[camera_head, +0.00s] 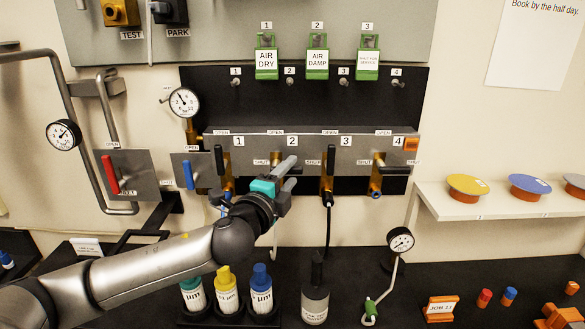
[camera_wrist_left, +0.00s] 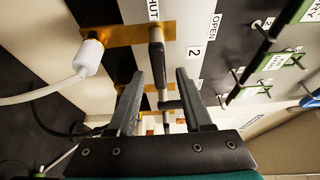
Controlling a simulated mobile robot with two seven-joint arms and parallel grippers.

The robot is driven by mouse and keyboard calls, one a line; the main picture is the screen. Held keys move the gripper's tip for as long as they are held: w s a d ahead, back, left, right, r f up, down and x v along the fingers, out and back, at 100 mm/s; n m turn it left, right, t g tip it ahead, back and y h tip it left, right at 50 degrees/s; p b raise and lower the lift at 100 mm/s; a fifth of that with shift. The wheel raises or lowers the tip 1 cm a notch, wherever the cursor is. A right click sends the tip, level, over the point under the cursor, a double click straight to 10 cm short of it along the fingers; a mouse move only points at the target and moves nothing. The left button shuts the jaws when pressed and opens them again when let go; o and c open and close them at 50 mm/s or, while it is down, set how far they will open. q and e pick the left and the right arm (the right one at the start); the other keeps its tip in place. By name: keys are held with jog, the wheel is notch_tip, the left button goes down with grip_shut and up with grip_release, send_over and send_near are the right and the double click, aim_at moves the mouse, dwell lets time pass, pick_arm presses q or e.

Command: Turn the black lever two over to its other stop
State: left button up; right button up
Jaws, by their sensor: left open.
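Black lever two (camera_wrist_left: 157,62) belongs to the valve under the number 2 on the grey manifold (camera_head: 310,142). My left gripper (camera_head: 287,168) is at this lever. In the left wrist view the gripper (camera_wrist_left: 160,100) is open, with one finger on each side of the lever; contact cannot be told. My right gripper is not in view.
Neighbouring black levers one (camera_head: 219,160) and three (camera_head: 328,160) point up; lever four (camera_head: 396,171) points right. Green tags (camera_head: 317,62) hang above. A white hose (camera_wrist_left: 70,82) runs close by.

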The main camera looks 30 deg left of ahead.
pick_arm(q)
jog(key=shift+w+a, duration=0.15)
jog(key=shift+w, duration=0.95)
grip_shut()
